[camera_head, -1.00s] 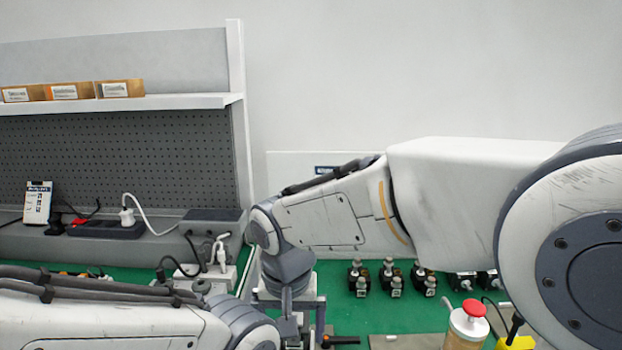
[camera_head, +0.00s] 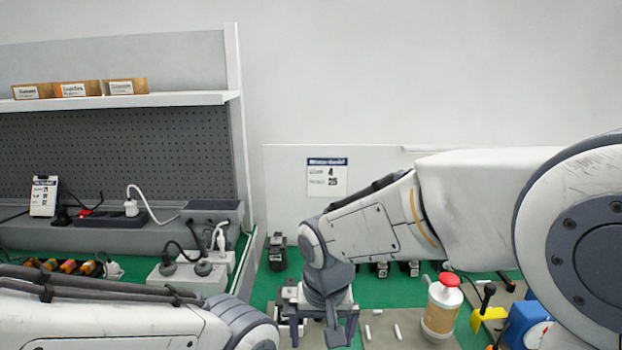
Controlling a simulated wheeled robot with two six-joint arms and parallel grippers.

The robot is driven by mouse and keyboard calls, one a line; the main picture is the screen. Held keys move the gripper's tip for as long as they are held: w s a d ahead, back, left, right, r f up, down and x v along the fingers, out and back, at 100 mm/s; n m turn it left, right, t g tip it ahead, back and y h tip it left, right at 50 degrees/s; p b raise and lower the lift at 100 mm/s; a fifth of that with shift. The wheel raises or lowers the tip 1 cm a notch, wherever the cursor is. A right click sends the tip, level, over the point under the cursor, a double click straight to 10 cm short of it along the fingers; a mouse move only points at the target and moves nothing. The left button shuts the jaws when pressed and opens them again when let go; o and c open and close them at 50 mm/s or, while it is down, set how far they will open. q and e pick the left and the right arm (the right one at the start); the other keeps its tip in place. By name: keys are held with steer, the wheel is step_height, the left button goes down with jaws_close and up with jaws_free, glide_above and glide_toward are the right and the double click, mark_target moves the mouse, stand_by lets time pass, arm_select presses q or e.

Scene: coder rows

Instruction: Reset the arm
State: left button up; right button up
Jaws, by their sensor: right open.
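My right arm reaches in from the right and bends down at its wrist. My right gripper (camera_head: 318,330) points down at the bottom centre, open, with nothing seen between its fingers. It is just left of a grey-brown board (camera_head: 385,338) on the green table. My left arm (camera_head: 120,322) lies across the bottom left; its gripper is not in view. Small black coder-like devices (camera_head: 380,270) stand in a row behind my right arm, which partly covers them.
A jar with a red cap (camera_head: 442,308) and white sticks (camera_head: 382,332) are on the board. A yellow tool (camera_head: 488,318) and a blue device (camera_head: 522,322) are on the right. A power strip (camera_head: 190,277) is left of my gripper.

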steer(key=shift+t, duration=0.4)
steer(key=s+d+f, duration=0.1)
steer(key=d+f, duration=0.1)
steer(key=d, duration=0.3)
steer(key=s+d+f, duration=0.2)
steer(key=d, duration=0.3)
steer(key=s+d+f, duration=0.1)
steer(key=d+f, duration=0.1)
steer(key=d, duration=0.4)
steer(key=shift+s+f, duration=0.15)
steer(key=shift+f, duration=0.25)
steer(key=shift+s+d+r, duration=0.1)
steer(key=shift+s+r, duration=0.05)
steer(key=shift+s, duration=0.05)
steer(key=s+a+r+n+g+p, duration=0.2)
steer(key=s+a+r+n+p, duration=0.5)
steer(key=s+a+r+p, duration=0.3)
steer(key=s+a+r, duration=0.3)
steer(key=r, duration=0.2)
steer(key=shift+s+a+r+g+y, duration=0.25)
steer(key=shift+s+r+g+y, duration=0.05)
steer(key=shift+r+y, duration=0.1)
